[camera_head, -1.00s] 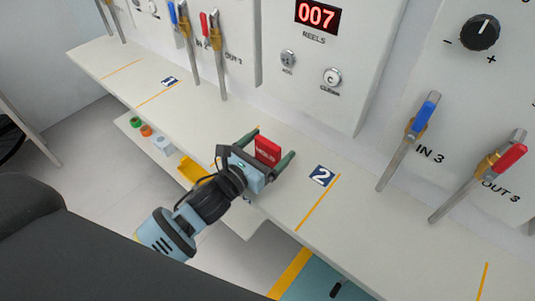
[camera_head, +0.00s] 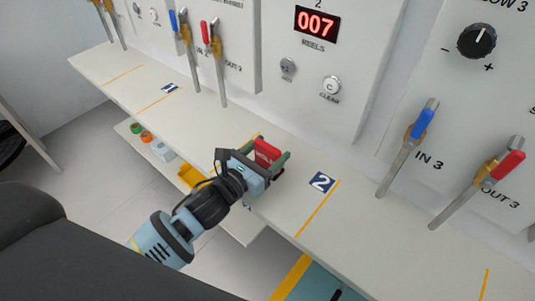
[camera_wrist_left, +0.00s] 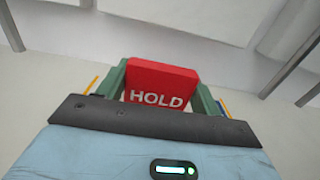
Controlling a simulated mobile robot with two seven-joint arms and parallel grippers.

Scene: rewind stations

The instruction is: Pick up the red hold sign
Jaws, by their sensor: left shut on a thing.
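The red hold sign (camera_head: 266,153) is at the shelf near the blue 2 label, between the fingers of my left gripper (camera_head: 268,161). In the left wrist view the sign (camera_wrist_left: 160,85) shows its white word HOLD, and the green fingers of my left gripper (camera_wrist_left: 162,92) close on its two sides. The gripper is shut on the sign. The sign's lower part is hidden behind the gripper body. I cannot tell whether the sign touches the shelf. My right gripper is not in view.
The long white shelf (camera_head: 225,125) has orange lines and a blue 2 label (camera_head: 321,182). Behind it stand panels with blue-handled and red-handled valves, including the IN 3 valve (camera_head: 408,145). A lower shelf holds a yellow bin (camera_head: 190,174). The shelf right of the label is clear.

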